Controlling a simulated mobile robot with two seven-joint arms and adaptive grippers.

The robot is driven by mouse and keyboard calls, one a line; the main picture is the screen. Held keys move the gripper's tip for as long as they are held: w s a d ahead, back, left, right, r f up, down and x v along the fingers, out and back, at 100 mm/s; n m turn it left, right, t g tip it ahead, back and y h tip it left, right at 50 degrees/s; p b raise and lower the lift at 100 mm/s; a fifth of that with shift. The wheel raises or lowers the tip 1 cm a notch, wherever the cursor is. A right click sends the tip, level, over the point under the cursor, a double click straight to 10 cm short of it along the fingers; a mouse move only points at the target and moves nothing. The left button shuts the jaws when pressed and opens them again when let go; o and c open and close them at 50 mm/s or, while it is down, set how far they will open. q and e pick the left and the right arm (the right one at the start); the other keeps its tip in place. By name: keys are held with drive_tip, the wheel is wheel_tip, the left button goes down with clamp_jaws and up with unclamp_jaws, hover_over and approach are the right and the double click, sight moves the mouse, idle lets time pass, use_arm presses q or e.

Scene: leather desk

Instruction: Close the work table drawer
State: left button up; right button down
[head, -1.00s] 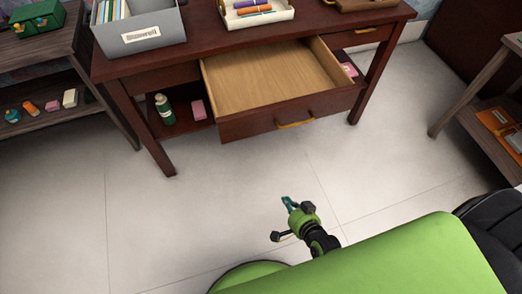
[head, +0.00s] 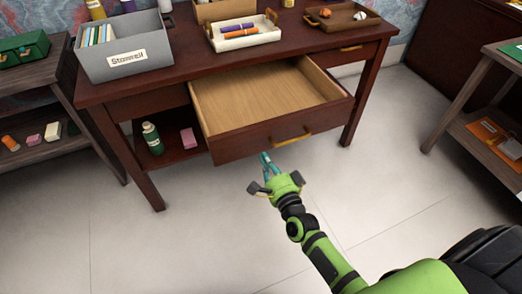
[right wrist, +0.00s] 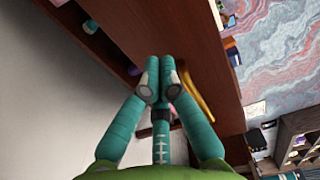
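The work table (head: 160,75) is dark red-brown wood. Its wide middle drawer (head: 265,97) stands pulled far out, with a bare, empty-looking pale interior. The drawer front has a brass handle (head: 293,138), which also shows in the right wrist view (right wrist: 196,97). My right gripper (head: 265,160) has its teal fingers just in front of the drawer front, left of the handle. In the right wrist view its fingertips (right wrist: 157,72) are together with nothing between them, close against the dark wood. I cannot tell whether they touch it. My left gripper is not in view.
On the tabletop stand a grey file box (head: 125,45), a white tray (head: 244,40) with markers and a brown tray (head: 342,17). A green bottle (head: 152,138) and a pink block (head: 188,138) sit on the lower shelf. Side shelves flank the table; the floor in front is clear.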

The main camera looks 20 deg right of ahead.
sight(257, 144)
drive_tip(key=shift+w+a, duration=0.1)
drive_tip(key=shift+w, duration=1.9)
